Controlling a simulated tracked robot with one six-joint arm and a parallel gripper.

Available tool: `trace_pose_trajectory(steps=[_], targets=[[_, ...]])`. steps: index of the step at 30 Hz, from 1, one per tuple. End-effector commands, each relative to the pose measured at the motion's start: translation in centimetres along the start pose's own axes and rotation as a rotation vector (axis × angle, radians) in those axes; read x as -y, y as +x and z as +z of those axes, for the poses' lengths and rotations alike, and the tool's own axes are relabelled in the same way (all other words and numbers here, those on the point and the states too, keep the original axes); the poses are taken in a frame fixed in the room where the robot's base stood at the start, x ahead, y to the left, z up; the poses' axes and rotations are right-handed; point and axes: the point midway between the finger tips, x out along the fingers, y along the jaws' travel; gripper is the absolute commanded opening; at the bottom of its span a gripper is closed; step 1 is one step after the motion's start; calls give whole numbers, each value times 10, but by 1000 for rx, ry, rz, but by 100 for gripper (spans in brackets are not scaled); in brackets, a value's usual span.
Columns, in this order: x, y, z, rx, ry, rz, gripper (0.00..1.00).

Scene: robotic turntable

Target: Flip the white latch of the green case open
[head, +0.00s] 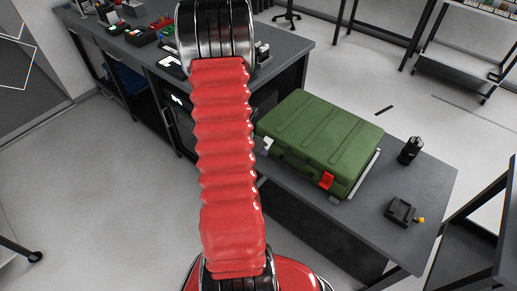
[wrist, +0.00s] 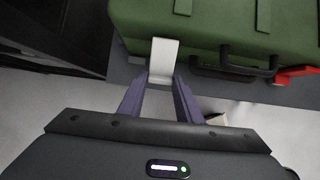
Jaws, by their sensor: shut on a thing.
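The green case (head: 322,130) lies closed on a grey table, and its front side fills the top of the wrist view (wrist: 205,20). The white latch (wrist: 163,58) is at the left of the case front in the wrist view. It sticks out from the case toward my gripper. My gripper (wrist: 161,84) is shut on the lower end of the latch, one finger on each side. In the head view my red arm hides most of the gripper, and a small pale part of the latch (head: 267,143) shows beside it. A red latch (wrist: 293,75) is at the right of the case's black handle (wrist: 232,67).
A black bottle (head: 410,151) and a small black device with a yellow knob (head: 401,212) stand on the table (head: 436,182) right of the case. A workbench (head: 290,50) with tools stands behind. Open floor lies at the left.

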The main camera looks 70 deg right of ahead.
Motion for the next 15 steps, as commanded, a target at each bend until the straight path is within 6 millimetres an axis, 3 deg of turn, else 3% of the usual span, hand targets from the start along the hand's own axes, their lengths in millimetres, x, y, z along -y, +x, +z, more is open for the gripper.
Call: trace_pose_trajectory(steps=[3,4,11,15], targets=[[0,0,2,3,1,0,9],[0,0,2,3,1,0,33],[0,0,1,2,1,0,49],[0,0,1,2,0,0,50]])
